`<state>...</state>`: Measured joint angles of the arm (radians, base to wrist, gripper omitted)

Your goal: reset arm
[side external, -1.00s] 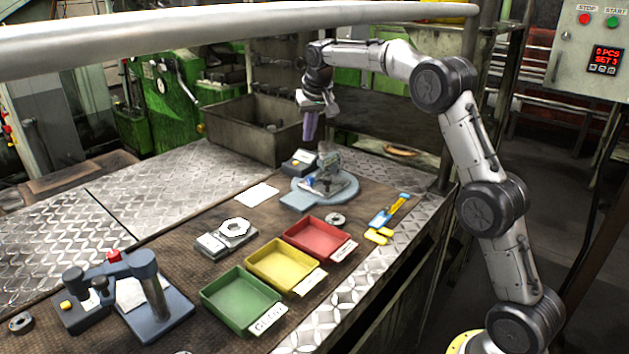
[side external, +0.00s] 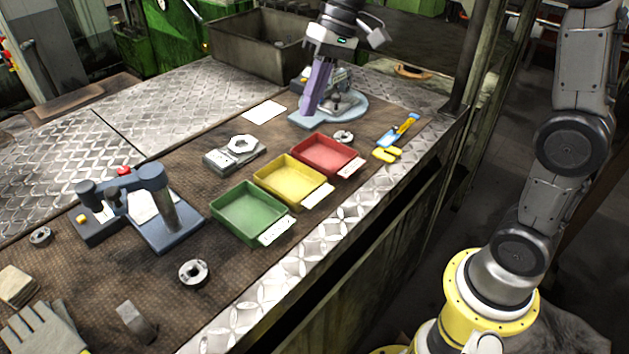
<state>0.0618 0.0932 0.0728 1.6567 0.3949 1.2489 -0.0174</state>
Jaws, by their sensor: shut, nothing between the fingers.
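My gripper (side external: 309,108) hangs at the upper middle of the side external view, its purple fingers pointing down and slightly left. The fingers are together and hold nothing. They overlap the round blue-grey fixture (side external: 352,113) in the picture and hide part of it. I cannot tell whether the fingertips touch the fixture or are above it.
Green (side external: 250,212), yellow (side external: 290,180) and red (side external: 328,155) trays line the bench's near side. A blue-grey press-like stand (side external: 163,215) is at left. A large metal bin (side external: 258,48) stands behind. A glove (side external: 45,332) and nuts (side external: 194,272) lie in front.

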